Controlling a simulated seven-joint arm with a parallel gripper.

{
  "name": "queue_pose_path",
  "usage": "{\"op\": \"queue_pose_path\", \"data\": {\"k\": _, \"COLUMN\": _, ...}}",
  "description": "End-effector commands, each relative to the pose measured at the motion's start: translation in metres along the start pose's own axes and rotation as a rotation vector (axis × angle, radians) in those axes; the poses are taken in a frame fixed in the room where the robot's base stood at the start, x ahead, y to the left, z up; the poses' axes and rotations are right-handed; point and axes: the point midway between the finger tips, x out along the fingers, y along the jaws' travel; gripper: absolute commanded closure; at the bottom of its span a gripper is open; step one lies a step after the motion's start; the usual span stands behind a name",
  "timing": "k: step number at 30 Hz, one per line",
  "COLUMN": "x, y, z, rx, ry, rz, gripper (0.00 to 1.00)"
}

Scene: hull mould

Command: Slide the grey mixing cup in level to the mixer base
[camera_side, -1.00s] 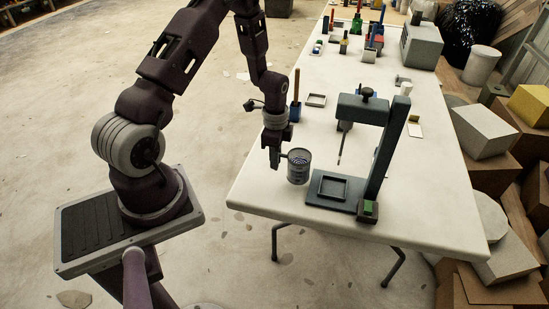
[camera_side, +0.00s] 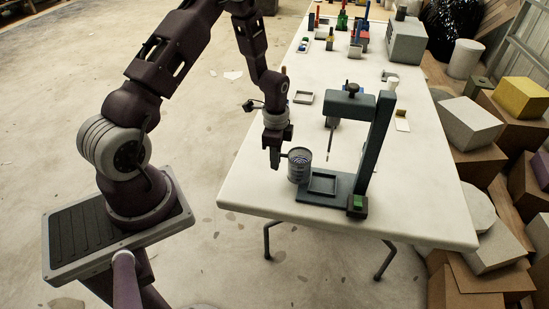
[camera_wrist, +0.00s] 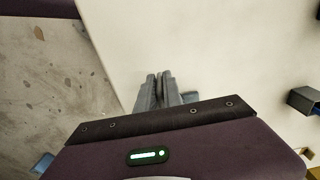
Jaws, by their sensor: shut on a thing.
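The grey mixing cup (camera_side: 299,168) is a ribbed, open-topped can, upright in the side view. My gripper (camera_side: 275,158) is just left of it, shut on a short handle at the cup's left side. The mixer base (camera_side: 310,197) is a dark flat plate with a raised square rim (camera_side: 322,184). The cup is at the plate's left end, left of the square rim. I cannot tell whether its bottom touches the plate. In the wrist view my finger tips (camera_wrist: 160,84) are close together, and the cup is not visible there.
The mixer's column (camera_side: 376,145) stands right of the plate. Its head (camera_side: 350,103) overhangs with a thin stirring rod (camera_side: 331,140). A small empty tray (camera_side: 303,97) lies behind. The table (camera_side: 255,175) is clear at the front left.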

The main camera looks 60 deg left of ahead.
Motion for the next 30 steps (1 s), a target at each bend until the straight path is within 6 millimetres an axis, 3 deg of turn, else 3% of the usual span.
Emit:
{"op": "queue_pose_path", "data": {"k": 21, "x": 0.000, "y": 0.000, "z": -0.034, "rx": 0.001, "ry": 0.000, "rz": 0.000, "gripper": 1.00}}
{"op": "queue_pose_path", "data": {"k": 30, "x": 0.000, "y": 0.000, "z": -0.035, "rx": 0.001, "ry": 0.000, "rz": -0.001, "gripper": 1.00}}
